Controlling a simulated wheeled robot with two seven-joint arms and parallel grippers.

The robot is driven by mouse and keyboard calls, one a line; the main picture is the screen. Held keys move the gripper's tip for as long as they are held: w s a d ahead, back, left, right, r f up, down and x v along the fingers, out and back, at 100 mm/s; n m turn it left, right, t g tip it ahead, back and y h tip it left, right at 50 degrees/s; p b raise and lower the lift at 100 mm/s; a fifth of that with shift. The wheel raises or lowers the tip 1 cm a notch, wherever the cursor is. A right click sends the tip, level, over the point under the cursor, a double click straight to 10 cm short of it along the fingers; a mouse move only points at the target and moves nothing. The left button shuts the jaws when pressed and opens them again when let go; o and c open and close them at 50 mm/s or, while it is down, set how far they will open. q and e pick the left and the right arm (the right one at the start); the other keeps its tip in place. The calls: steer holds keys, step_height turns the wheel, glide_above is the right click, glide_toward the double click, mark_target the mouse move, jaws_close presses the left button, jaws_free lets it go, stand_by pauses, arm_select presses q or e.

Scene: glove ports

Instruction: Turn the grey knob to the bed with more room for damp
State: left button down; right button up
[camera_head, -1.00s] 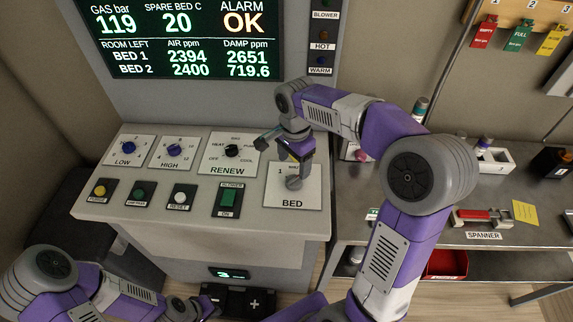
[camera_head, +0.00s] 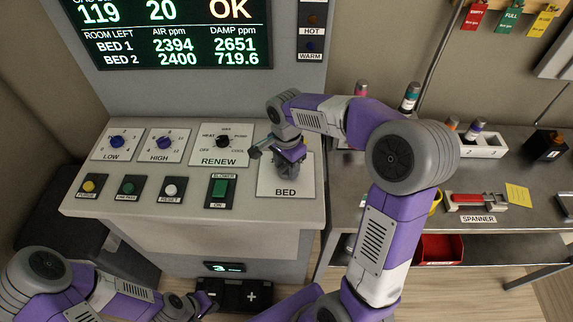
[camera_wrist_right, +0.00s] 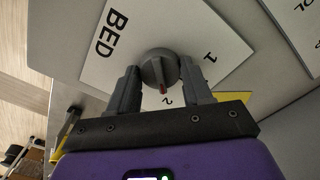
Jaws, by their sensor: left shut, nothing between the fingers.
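The grey bed knob (camera_wrist_right: 158,66) sits on a white plate marked BED (camera_head: 285,190). In the right wrist view its red pointer mark faces the figure 2; the figure 1 is to the right. My right gripper (camera_wrist_right: 161,85) has one finger on each side of the knob; whether they press on it is unclear. In the head view the gripper (camera_head: 290,158) mostly hides the knob. The display (camera_head: 170,30) under ROOM LEFT reads damp 2651 for bed 1 and 719.6 for bed 2. My left gripper (camera_head: 205,303) is shut and empty, low in front of the console.
Left of the bed plate are the renew knob (camera_head: 222,142), the high knob (camera_head: 163,143), the low knob (camera_head: 117,142), several buttons and a green blower switch (camera_head: 219,188). A bench with a spanner (camera_head: 475,201) and a red bin (camera_head: 440,248) stands right.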

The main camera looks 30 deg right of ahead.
steer(key=c, duration=0.4)
steer(key=shift+o, duration=0.2)
steer(key=n+p, duration=0.1)
steer(key=n, duration=0.2)
steer(key=shift+r+n, duration=0.1)
steer(key=shift+n, duration=0.3)
steer(key=n+p, duration=0.2)
steer(key=n, duration=0.2)
steer(key=shift+n, duration=0.3)
steer(key=n+p, duration=0.2)
steer(key=n, duration=0.3)
steer(key=shift+n+p, duration=0.7)
steer(key=shift+n, duration=1.6)
